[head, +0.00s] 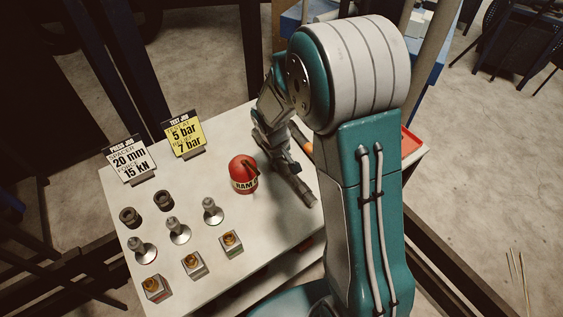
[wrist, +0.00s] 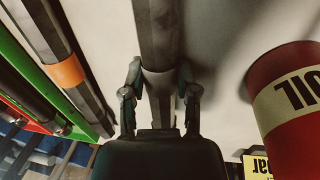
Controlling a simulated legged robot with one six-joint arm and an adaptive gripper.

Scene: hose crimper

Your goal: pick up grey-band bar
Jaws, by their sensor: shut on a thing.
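The grey-band bar (wrist: 157,32) is a dark hexagonal bar, seen between my fingers in the wrist view, with a slightly paler grey band (wrist: 158,84) at the grip. In the head view the bar (head: 303,194) runs slantwise close over the right part of the white table. My gripper (wrist: 160,92) is shut on it around the band; in the head view the gripper (head: 283,166) is partly hidden by my arm. I cannot tell whether the bar touches the table.
A red oil can (wrist: 288,98) stands close beside the bar; it also shows in the head view (head: 243,175). An orange-band bar (wrist: 66,72) lies on the other side, near green and red edges (wrist: 28,82). Several fittings and two signs (head: 131,160) occupy the table's left.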

